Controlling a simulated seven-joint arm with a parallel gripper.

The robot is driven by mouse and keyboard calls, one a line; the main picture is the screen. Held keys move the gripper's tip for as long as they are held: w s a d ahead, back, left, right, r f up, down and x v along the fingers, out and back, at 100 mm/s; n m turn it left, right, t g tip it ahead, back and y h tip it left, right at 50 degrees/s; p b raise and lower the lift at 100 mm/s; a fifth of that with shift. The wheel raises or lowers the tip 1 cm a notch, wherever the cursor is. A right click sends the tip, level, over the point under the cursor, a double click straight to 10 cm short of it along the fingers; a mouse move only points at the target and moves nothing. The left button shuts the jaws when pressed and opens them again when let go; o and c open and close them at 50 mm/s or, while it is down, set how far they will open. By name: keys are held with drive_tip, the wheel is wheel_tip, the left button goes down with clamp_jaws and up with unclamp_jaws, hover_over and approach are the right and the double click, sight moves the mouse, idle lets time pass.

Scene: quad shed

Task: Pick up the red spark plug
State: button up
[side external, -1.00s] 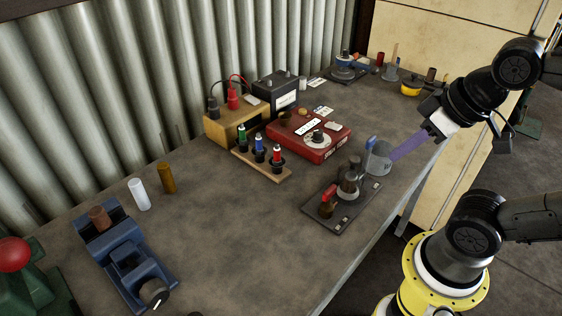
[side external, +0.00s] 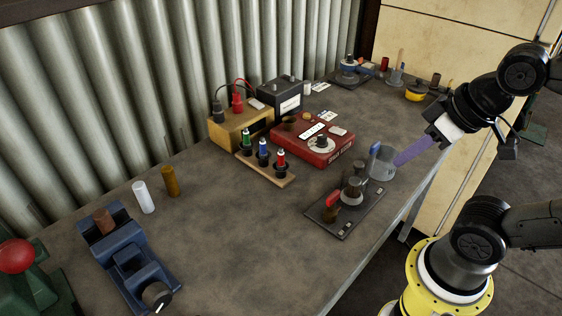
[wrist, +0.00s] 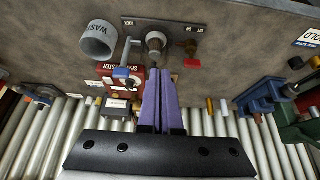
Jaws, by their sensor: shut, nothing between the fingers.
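The red spark plug (side external: 281,159) stands upright at the near right end of a wooden rack (side external: 265,170). A blue plug (side external: 263,150) and a green plug (side external: 247,142) stand in the same rack. My gripper (side external: 397,162) has purple fingers that are shut and empty. The wrist view shows the closed fingers (wrist: 159,73) pointing over the bench; I cannot make out the red plug there.
A dark plate with a red lever (side external: 333,200) is in front. A red tester box (side external: 312,145) and yellow box (side external: 238,128) are behind the rack.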

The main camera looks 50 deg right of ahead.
drive_tip(key=o, duration=0.8)
drive_tip(key=w+r+m+g, duration=0.1)
drive_tip(key=w+r+m, duration=0.5)
drive_tip(key=r+m, duration=0.3)
drive_tip(key=m+g, duration=0.5)
drive_tip(key=m, duration=0.2)
hover_over(281, 152)
drive_tip(key=f, duration=0.9)
drive_tip(key=d+f, duration=0.1)
drive_tip(key=f, duration=0.4)
drive_tip(key=shift+w, duration=0.15)
drive_tip(key=shift+a+f, duration=0.15)
drive_tip(key=shift+f, duration=1.45)
drive_tip(key=shift+a+f, duration=0.15)
drive_tip(key=shift+f, duration=1.4)
